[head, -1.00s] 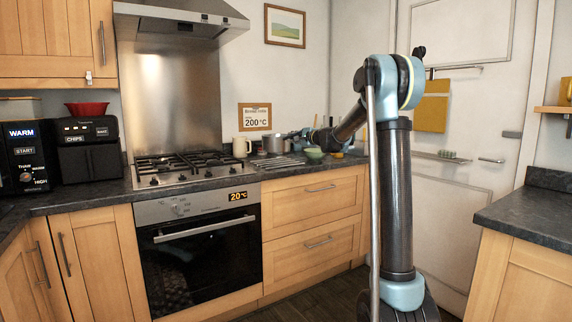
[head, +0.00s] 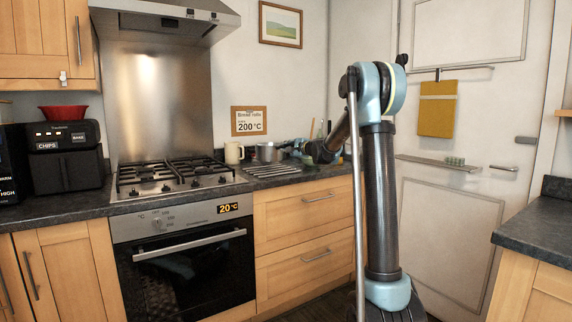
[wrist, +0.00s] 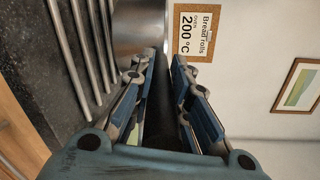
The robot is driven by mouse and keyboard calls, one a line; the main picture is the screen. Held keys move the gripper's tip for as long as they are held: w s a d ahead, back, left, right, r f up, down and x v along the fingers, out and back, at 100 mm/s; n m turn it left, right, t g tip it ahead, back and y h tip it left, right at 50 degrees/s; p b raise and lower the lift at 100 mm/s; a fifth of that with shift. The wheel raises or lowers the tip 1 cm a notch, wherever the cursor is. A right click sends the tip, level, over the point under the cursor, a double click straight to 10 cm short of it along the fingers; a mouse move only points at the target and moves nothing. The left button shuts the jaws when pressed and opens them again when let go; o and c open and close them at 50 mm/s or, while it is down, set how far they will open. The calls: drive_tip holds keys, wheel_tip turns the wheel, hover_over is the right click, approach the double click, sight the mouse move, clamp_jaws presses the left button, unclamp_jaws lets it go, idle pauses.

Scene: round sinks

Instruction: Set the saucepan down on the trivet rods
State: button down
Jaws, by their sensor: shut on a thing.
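The saucepan (head: 266,152) is a grey metal pot at the back of the counter, right of the hob. In the wrist view its shiny side (wrist: 140,28) fills the top middle. My gripper (wrist: 163,68) is shut on its dark handle (wrist: 158,100), between blue-padded fingers. The trivet rods (head: 272,170) lie on the counter in front of the pan in the head view. They run down the left of the wrist view (wrist: 88,50). The pan is at their far end; I cannot tell whether it touches them. In the head view my arm hides part of the gripper.
A cream mug (head: 234,152) stands left of the pan. The gas hob (head: 172,178) is further left. A bread rolls sign (head: 249,120) hangs on the wall behind. Small items crowd the counter right of the pan, partly behind my arm.

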drive_tip(key=shift+d+f, duration=0.25)
drive_tip(key=shift+f, duration=2.55)
drive_tip(key=c, duration=1.5)
unclamp_jaws()
drive_tip(key=shift+c, duration=0.2)
drive_tip(key=shift+s+d, duration=0.1)
